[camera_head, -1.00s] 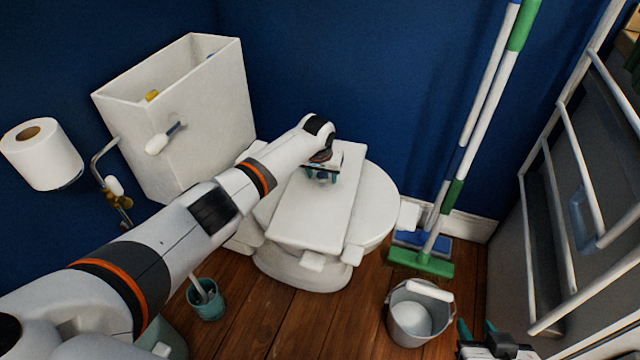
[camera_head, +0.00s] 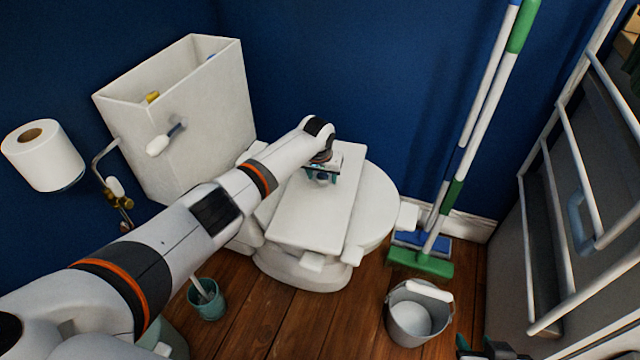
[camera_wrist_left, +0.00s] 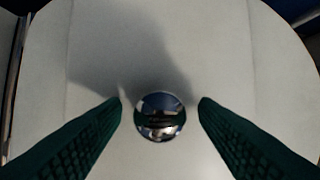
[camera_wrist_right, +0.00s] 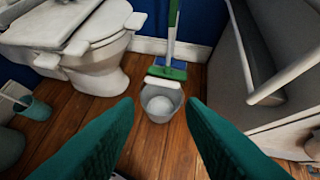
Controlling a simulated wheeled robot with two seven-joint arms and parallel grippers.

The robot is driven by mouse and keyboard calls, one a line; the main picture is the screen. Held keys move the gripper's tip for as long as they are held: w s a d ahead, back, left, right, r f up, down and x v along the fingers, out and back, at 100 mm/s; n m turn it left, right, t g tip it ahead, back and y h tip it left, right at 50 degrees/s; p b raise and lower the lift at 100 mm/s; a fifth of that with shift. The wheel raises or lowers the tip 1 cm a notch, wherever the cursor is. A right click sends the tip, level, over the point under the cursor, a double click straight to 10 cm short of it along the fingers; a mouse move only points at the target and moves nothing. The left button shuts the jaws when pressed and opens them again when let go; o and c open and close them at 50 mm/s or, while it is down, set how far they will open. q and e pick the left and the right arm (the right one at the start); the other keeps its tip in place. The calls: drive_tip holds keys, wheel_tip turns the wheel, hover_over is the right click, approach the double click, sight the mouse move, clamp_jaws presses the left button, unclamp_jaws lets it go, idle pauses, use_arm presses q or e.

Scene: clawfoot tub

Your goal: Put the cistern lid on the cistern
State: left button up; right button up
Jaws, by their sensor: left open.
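The white cistern lid (camera_head: 308,215) lies flat across the closed toilet seat lid (camera_head: 376,205). The open-topped white cistern (camera_head: 195,125) stands at the wall to the left. My left gripper (camera_head: 321,177) is over the far part of the lid. In the left wrist view a round chrome knob (camera_wrist_left: 160,117) on the lid sits between the open fingers, with a gap on each side. My right gripper (camera_head: 482,348) is at the bottom edge; in the right wrist view its fingers (camera_wrist_right: 162,105) are wide apart and empty. The lid also shows there (camera_wrist_right: 70,18).
A grey bucket (camera_head: 413,315) and a green mop (camera_head: 425,263) stand right of the toilet. A towel rail (camera_head: 550,210) is at far right. A paper roll (camera_head: 42,155) and a flush lever (camera_head: 160,143) are near the cistern. A teal brush pot (camera_head: 207,300) is below.

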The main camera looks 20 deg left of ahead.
drive_tip(key=shift+s+f, duration=0.1)
drive_tip(key=shift+s, duration=0.1)
drive_tip(key=shift+s+d, duration=0.1)
drive_tip(key=shift+d, duration=0.05)
idle(0.3)
drive_tip(key=shift+s+d+f+g, duration=0.3)
drive_tip(key=shift+s+f+g, duration=0.1)
drive_tip(key=shift+s+g, duration=0.2)
use_arm(q)
drive_tip(key=c, duration=1.2)
drive_tip(key=shift+p, duration=0.3)
